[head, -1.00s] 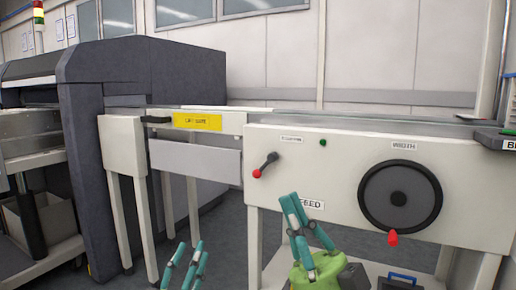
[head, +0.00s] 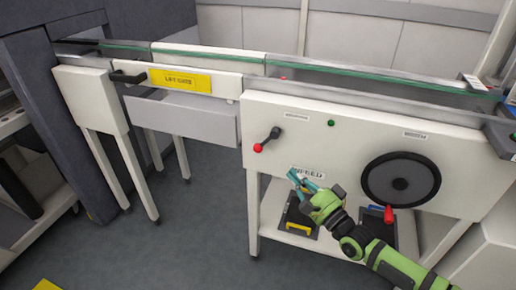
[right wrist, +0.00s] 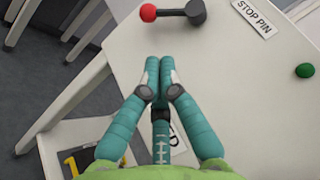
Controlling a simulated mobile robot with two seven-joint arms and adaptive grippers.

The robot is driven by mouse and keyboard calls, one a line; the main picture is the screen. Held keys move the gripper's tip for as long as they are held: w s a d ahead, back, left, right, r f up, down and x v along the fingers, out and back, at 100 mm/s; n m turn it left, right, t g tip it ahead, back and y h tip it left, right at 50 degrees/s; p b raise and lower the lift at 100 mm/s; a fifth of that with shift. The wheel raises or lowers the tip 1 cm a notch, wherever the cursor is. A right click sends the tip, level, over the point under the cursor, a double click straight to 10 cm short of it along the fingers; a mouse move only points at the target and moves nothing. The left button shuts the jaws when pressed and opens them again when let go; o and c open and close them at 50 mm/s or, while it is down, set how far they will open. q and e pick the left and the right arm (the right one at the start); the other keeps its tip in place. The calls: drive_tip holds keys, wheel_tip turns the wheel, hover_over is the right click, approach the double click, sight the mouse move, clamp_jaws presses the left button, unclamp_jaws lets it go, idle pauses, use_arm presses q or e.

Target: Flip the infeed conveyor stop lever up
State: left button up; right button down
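The stop lever (head: 267,139) is a dark handle with a red ball end on the white infeed panel. Its pivot is at the upper right and the red ball hangs down to the left. In the right wrist view the lever (right wrist: 178,13) lies at the top, beside a "STOP PIN" label (right wrist: 254,17). My right gripper (head: 297,176) is below the lever and a little right of it, apart from it. In the right wrist view its teal fingers (right wrist: 160,66) are together with nothing between them. My left gripper is out of view.
A green button (head: 331,123) sits right of the lever. A large black handwheel (head: 401,180) with a red knob (head: 389,214) is farther right. A yellow-labelled flap (head: 181,80) with a black handle is to the left. A lower shelf (head: 282,237) holds dark items.

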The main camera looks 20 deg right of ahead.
sight(267, 140)
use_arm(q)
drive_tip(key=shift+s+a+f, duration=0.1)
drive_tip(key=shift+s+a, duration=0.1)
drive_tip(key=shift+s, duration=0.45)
use_arm(e)
drive_tip(key=shift+d+f, duration=0.15)
drive_tip(key=shift+d, duration=0.1)
drive_tip(key=b+x, duration=0.1)
drive_tip(key=x, duration=0.7)
drive_tip(key=shift+w+a+f, duration=0.1)
drive_tip(key=shift+w, duration=0.2)
drive_tip(key=shift+w+a, duration=0.25)
drive_tip(key=shift+w, duration=0.45)
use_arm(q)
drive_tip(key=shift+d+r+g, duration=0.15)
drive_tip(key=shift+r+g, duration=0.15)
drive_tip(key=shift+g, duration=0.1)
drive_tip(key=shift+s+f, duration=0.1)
